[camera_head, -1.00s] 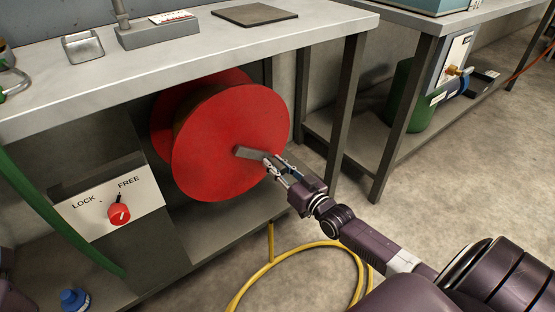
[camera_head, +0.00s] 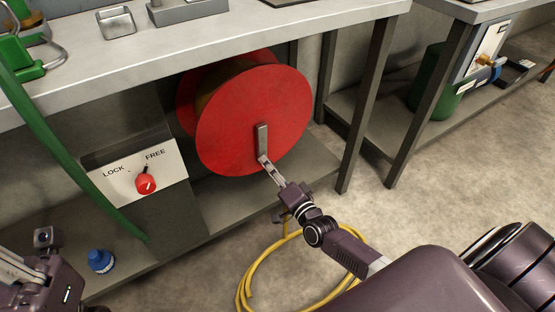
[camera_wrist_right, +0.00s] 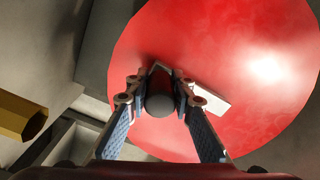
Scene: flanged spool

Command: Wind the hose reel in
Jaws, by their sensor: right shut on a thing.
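The red hose reel (camera_head: 245,105) stands under the workbench, its round flange facing me. A flat grey crank arm (camera_head: 262,138) on its face points down from near the middle. My right gripper (camera_head: 266,164) is shut on the crank handle at the arm's lower end. In the right wrist view, the dark round handle (camera_wrist_right: 160,104) sits between the fingers. The yellow hose (camera_head: 262,262) lies in loops on the floor below. A red knob (camera_head: 145,184) sits on a LOCK/FREE plate, its white mark tilted toward FREE. My left gripper (camera_head: 30,268) is partly visible at lower left.
The workbench top (camera_head: 220,40) overhangs the reel, and its leg (camera_head: 362,105) stands to the right. A green hose (camera_head: 75,170) hangs at left. A blue-capped item (camera_head: 100,261) is on the lower shelf. Floor at right is clear.

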